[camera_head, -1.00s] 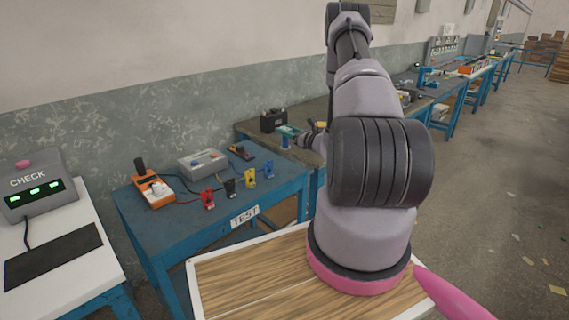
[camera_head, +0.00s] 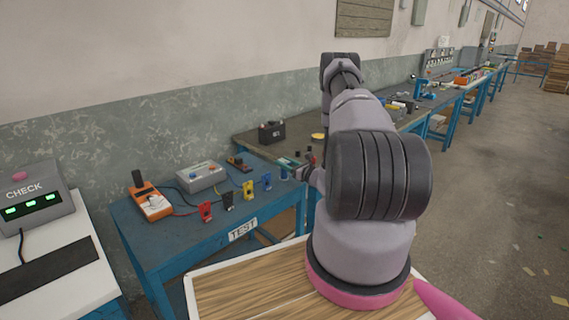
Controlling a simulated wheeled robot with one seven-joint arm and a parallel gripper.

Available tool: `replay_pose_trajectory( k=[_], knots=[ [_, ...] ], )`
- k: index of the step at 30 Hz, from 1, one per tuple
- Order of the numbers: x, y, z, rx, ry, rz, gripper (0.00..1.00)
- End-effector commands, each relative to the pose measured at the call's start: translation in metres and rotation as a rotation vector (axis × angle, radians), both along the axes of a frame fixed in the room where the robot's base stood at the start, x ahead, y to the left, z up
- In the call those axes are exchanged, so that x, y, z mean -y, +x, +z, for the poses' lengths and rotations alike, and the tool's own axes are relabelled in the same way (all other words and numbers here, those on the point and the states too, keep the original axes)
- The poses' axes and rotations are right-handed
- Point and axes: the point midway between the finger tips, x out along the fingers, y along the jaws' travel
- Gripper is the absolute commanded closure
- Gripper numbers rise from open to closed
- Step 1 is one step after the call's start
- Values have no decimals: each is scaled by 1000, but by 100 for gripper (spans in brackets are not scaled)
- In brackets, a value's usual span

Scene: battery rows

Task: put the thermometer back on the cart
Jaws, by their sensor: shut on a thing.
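My gripper (camera_head: 308,162) is shut on a small teal and blue thing, which I take to be the thermometer (camera_head: 288,163). Its teal body points left and a blue part hangs below it. It is held up near the right end of the blue test table (camera_head: 180,245); the exact height above the surface is hard to tell. My arm hides part of the gripper. A wooden top with a pale rim (camera_head: 245,289) lies in front, below my arm; it may be the cart, but I cannot tell.
The test table carries an orange meter (camera_head: 152,205), a grey box (camera_head: 202,178) and several coloured clips, including a yellow one (camera_head: 248,189). A black battery (camera_head: 271,132) stands on the bench behind. A CHECK box (camera_head: 35,200) is at left. Open floor lies at right.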

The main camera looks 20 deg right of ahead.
Motion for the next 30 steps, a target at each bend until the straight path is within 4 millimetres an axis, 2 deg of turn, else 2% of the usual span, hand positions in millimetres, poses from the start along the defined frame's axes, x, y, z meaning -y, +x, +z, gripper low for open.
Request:
replay_pose_trajectory(
  k=[1,2,3,4,16,20,30],
  knots=[
    [0,0,-2,1,0,0,100],
    [0,0,-2,0,0,0,48],
    [0,0,-1,0,0,0,32],
    [0,0,-1,0,0,0,25],
    [1,-2,3,-1,1,-1,25],
    [9,-20,2,-3,2,-5,25],
    [33,-88,2,-3,3,-5,25]
  ],
)
